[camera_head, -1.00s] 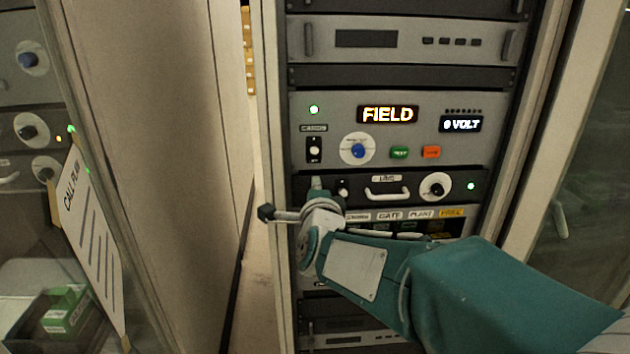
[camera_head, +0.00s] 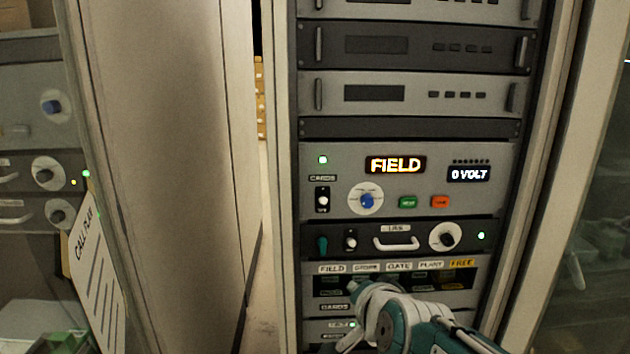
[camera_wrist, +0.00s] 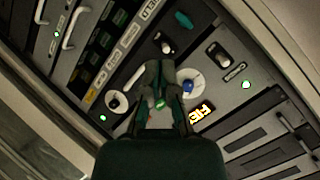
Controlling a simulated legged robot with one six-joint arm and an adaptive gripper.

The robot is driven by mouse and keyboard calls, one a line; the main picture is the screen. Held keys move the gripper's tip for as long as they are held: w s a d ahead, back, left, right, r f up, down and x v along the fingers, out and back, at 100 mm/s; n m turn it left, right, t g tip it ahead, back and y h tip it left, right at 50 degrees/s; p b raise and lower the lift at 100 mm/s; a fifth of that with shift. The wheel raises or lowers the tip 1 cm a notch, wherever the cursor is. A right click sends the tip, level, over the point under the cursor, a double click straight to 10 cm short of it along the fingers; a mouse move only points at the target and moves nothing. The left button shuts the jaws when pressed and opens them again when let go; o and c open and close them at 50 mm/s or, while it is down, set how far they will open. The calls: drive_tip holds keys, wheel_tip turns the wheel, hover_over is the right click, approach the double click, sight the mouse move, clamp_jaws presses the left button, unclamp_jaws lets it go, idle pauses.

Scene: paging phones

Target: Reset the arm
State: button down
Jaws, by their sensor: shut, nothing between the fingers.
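My gripper (camera_wrist: 160,74) shows in the wrist view with its two dark fingers closed together and nothing between them. It is in front of the rack panel, and I cannot tell its exact distance from it. In the head view my arm's end is low in the picture, in front of the row of labelled card slots (camera_head: 398,267), and hides part of that row and the panel below. The gripper's fingers are not clear there.
Above the slots are a panel with a lit FIELD display (camera_head: 395,165), a blue knob (camera_head: 367,201), green and orange buttons, and a narrow unit with a white handle (camera_head: 396,243). A gap separates the cabinets.

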drive_tip(key=s+d+f+n+g+h, duration=0.1)
drive_tip(key=s+d+f+n+g, duration=0.2)
drive_tip(key=s, duration=0.6)
drive_tip(key=s+d+f+n+g+h, duration=0.1)
drive_tip(key=s+d+f+n+g, duration=0.3)
drive_tip(key=s, duration=0.5)
drive_tip(key=shift+s+d+n+h, duration=0.3)
drive_tip(key=shift+d+n, duration=0.1)
drive_tip(key=shift+d, duration=0.3)
